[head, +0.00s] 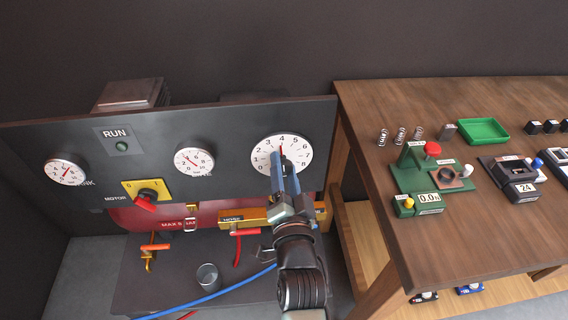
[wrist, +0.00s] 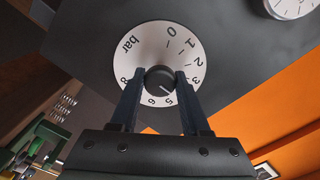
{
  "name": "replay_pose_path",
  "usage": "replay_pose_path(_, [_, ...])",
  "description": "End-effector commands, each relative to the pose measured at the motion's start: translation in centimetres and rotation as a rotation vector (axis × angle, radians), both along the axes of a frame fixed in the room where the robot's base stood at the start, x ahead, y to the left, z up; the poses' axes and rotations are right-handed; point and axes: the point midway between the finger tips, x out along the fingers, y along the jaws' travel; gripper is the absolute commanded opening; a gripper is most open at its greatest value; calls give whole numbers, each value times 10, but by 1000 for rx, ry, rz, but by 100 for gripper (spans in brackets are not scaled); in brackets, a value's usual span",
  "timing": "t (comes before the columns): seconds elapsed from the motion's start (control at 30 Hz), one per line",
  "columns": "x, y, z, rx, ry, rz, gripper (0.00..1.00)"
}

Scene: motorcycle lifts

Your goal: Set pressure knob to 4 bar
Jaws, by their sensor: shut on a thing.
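In the wrist view the dial (wrist: 146,38) appears upside down, marked "bar". A dark round knob (wrist: 159,78) sits at its centre. The knob's light mark points to the lower right, between the 3 and 5; my right finger hides the 4. My gripper (head: 284,160) reaches up to the dial, with its blue fingers on either side of the knob; it is shut on the knob (wrist: 160,76).
Two smaller gauges (head: 65,170) (head: 194,160), a RUN plate (head: 116,133) and a yellow motor switch plate (head: 129,187) are on the panel (head: 230,132). Below are a cup (head: 208,277) and a blue hose (head: 215,294). A wooden table (head: 365,115) with several devices stands right.

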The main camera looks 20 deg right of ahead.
Motion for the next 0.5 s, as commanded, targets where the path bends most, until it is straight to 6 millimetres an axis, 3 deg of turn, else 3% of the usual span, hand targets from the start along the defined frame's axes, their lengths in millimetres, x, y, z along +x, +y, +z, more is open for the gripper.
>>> replay_pose_path(0.5, [0,0,0,86,-25,-1,0])
